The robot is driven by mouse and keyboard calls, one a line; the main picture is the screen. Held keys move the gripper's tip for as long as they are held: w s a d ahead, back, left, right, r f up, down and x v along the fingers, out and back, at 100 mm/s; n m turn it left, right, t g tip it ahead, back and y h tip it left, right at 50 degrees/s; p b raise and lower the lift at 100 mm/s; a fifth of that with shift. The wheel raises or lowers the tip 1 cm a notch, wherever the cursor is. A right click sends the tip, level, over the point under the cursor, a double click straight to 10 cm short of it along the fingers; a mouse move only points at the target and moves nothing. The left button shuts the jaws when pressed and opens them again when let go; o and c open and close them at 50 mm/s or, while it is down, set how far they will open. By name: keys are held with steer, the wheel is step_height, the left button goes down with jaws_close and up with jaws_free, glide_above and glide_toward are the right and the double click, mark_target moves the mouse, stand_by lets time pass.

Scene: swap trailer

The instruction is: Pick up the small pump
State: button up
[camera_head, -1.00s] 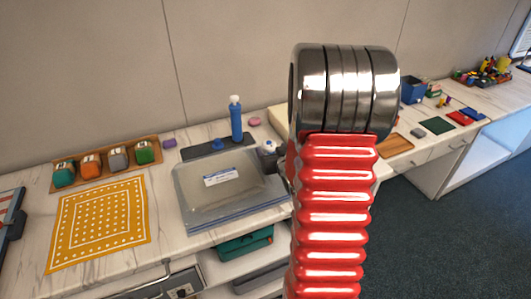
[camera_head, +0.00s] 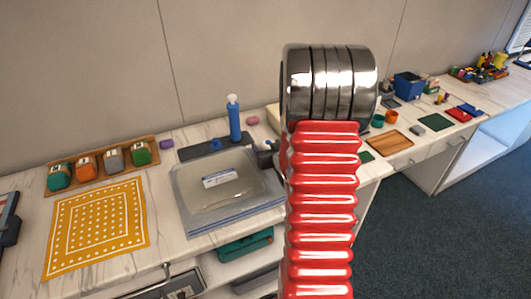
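My gripper's fingers do not show.
A yellow patterned cloth (camera_head: 138,205) lies at left, below a wooden tray (camera_head: 49,187) of several coloured containers. Pink (camera_head: 253,120) and purple (camera_head: 166,145) pieces lie on the counter. At right are a wooden board (camera_head: 390,145), a green mat (camera_head: 435,122) and a blue bin (camera_head: 408,86).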

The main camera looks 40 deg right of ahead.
steer(key=c, duration=1.3)
steer(key=shift+o, duration=0.2)
steer(key=shift+r, duration=0.1)
steer(key=shift+r, duration=4.95)
